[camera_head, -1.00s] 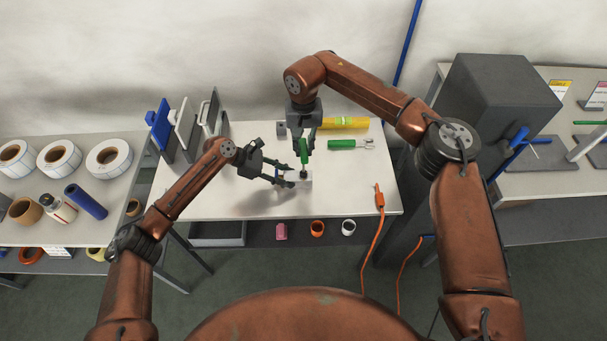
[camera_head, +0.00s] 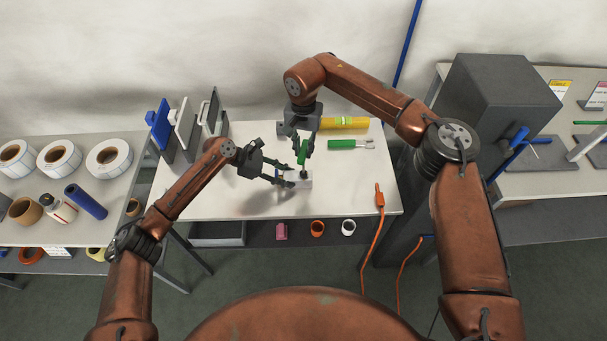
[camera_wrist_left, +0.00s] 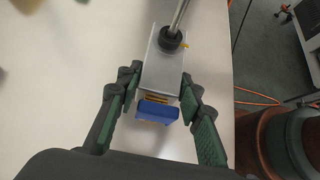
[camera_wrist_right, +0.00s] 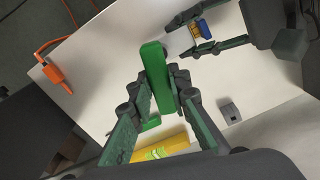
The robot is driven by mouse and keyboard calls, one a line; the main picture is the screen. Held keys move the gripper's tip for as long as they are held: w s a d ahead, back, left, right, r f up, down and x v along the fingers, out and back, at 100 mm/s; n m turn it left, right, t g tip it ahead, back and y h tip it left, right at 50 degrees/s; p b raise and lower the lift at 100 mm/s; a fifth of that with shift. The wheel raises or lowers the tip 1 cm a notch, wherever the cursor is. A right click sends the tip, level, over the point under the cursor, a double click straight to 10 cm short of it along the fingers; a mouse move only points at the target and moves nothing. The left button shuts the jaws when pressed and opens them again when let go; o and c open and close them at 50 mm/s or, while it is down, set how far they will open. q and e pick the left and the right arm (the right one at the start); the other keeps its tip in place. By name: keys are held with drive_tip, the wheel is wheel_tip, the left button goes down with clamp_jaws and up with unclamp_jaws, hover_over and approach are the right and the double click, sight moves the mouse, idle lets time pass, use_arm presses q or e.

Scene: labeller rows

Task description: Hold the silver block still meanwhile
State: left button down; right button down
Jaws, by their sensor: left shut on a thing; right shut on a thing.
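The silver block (camera_head: 303,182) is near the front middle of the white table. In the left wrist view the silver block (camera_wrist_left: 158,68) has a black round collar on top and a blue piece at its near end. My left gripper (camera_head: 288,178) is shut on it, one finger on each side. My right gripper (camera_head: 303,140) is above the block, shut on the green handle (camera_wrist_right: 158,75) of a tool. The tool's metal shaft (camera_wrist_left: 181,14) runs down into the black collar. My fingers partly hide the block in the head view.
A yellow cylinder (camera_head: 345,123), a green-handled tool (camera_head: 343,144) and a small grey block (camera_head: 282,129) lie behind. Upright panels (camera_head: 187,125) stand at the back left. An orange cord (camera_head: 379,196) hangs over the right front. The table's front left is clear.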

use_arm(q)
drive_tip(key=shift+s+a+f, duration=0.15)
drive_tip(key=shift+s+f, duration=0.05)
drive_tip(key=shift+f, duration=0.2)
use_arm(e)
drive_tip(key=m, duration=0.3)
drive_tip(key=shift+m, duration=3.9)
